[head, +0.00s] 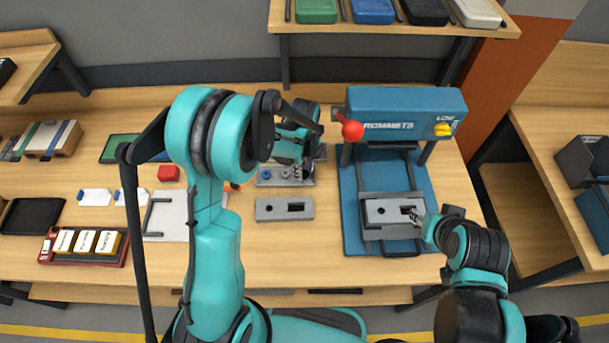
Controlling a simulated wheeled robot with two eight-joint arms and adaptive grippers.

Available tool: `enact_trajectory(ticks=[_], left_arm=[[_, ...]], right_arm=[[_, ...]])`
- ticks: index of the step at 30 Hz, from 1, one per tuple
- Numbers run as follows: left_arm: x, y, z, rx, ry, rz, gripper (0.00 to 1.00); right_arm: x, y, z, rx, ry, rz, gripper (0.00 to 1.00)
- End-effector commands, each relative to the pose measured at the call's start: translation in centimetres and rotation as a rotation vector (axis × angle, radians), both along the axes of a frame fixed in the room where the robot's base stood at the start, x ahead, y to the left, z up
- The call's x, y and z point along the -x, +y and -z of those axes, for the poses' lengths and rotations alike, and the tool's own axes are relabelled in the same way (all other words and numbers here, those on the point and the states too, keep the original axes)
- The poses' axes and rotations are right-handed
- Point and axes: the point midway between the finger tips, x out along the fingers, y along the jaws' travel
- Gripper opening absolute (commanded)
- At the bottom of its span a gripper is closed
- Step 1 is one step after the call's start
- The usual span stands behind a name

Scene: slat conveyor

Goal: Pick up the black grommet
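A grey tray (271,183) near the back of the table holds small round grommets. A blue grommet (265,174) sits at its left and a dark grey one (286,172) beside it. I cannot clearly make out a black grommet; the right part of the tray is covered by my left gripper. My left gripper (303,172) points down over the tray's right end, and its fingers are too small to tell open from shut. My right gripper (418,218) is at the right end of a grey block (385,211) in the press; its fingers are unclear.
The blue grommet press (400,104), with a red ball (352,130) on its lever, stands right of the tray. A grey slotted block (284,208) lies in front of the tray. A red box (169,173) and label rack (84,259) are at left.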

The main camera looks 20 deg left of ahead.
Motion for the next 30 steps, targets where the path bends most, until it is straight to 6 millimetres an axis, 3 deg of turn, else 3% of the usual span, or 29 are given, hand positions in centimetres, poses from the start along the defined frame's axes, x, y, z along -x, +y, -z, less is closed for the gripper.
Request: enact_trajectory(ticks=[9,12,23,30], left_arm=[[0.0,0.0,0.8,0.0,0.0,-0.001,0.33],[0.0,0.0,0.7,0.0,0.0,-0.001,0.15],[0.0,0.0,0.6,0.0,0.0,-0.001,0.15],[0.0,0.0,-1.4,0.0,0.0,-0.001,0.15]], right_arm=[[0.0,0.0,0.1,0.0,0.0,0.0,0.4],[0.0,0.0,0.1,0.0,0.0,0.0,0.4],[0.0,0.0,0.1,0.0,0.0,0.0,0.4],[0.0,0.0,-0.4,0.0,0.0,0.0,0.4]])
